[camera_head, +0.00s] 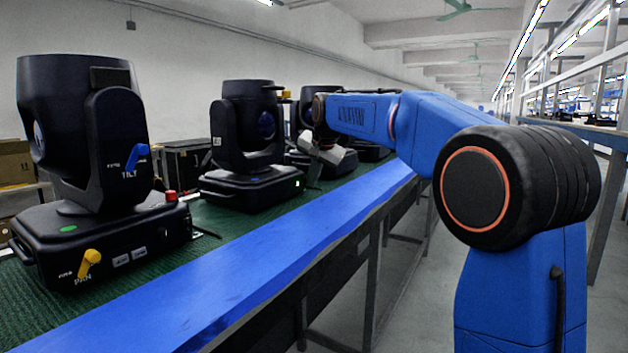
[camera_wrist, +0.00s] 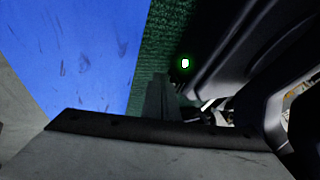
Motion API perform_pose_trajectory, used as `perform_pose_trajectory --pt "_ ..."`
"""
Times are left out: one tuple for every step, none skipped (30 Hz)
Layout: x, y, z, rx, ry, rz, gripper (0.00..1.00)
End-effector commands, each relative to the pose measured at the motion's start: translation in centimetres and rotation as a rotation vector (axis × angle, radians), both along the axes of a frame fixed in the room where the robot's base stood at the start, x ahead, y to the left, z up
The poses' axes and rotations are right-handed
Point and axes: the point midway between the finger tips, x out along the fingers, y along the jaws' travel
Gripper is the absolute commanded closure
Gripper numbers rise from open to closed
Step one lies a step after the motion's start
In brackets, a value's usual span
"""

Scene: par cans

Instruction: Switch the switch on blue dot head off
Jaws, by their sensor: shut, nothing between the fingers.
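Several black moving-head lights stand in a row on the bench. In the wrist view, a glowing green-white light (camera_wrist: 185,63) shows on a dark base, above and right of my dark fingers (camera_wrist: 157,88). I cannot tell which head that base belongs to.
The nearest head (camera_head: 80,150) has a green dot (camera_head: 68,229), a blue tilt lever (camera_head: 137,157), a yellow pan lever (camera_head: 89,263) and a red knob (camera_head: 171,196). A clear blue strip (camera_head: 250,284) runs along the bench's front edge beside the green mat (camera_head: 214,222).

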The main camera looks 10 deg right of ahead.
Motion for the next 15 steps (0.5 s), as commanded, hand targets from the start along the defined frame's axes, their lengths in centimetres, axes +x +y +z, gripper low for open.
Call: perform_pose_trajectory --pt "0.0 -0.01 -0.01 0.001 -0.001 0.0 1.0" --pt "0.01 0.0 -0.03 0.003 -0.003 0.0 1.0" --pt "0.04 0.03 -0.09 0.01 -0.009 0.0 1.0" --pt "0.06 0.06 -0.16 0.017 -0.015 0.001 1.0" --pt "0.09 0.08 -0.21 0.026 -0.024 0.0 1.0" --pt "0.16 0.18 -0.26 0.041 -0.039 0.0 1.0" --pt "0.2 0.21 -0.24 0.038 -0.036 0.0 1.0" --pt "0.21 0.22 -0.21 0.038 -0.036 0.001 1.0" --pt "0.21 0.23 -0.2 0.037 -0.035 0.001 1.0" --pt "0.21 0.23 -0.2 0.037 -0.035 0.001 1.0" --pt "0.22 0.23 -0.21 0.037 -0.035 0.001 1.0" --pt "0.22 0.24 -0.21 0.036 -0.035 0.002 1.0" --pt "0.22 0.24 -0.2 0.036 -0.035 0.002 1.0" --pt "0.22 0.24 -0.18 0.037 -0.034 0.002 1.0" --pt "0.22 0.24 -0.12 0.036 -0.035 0.002 1.0"
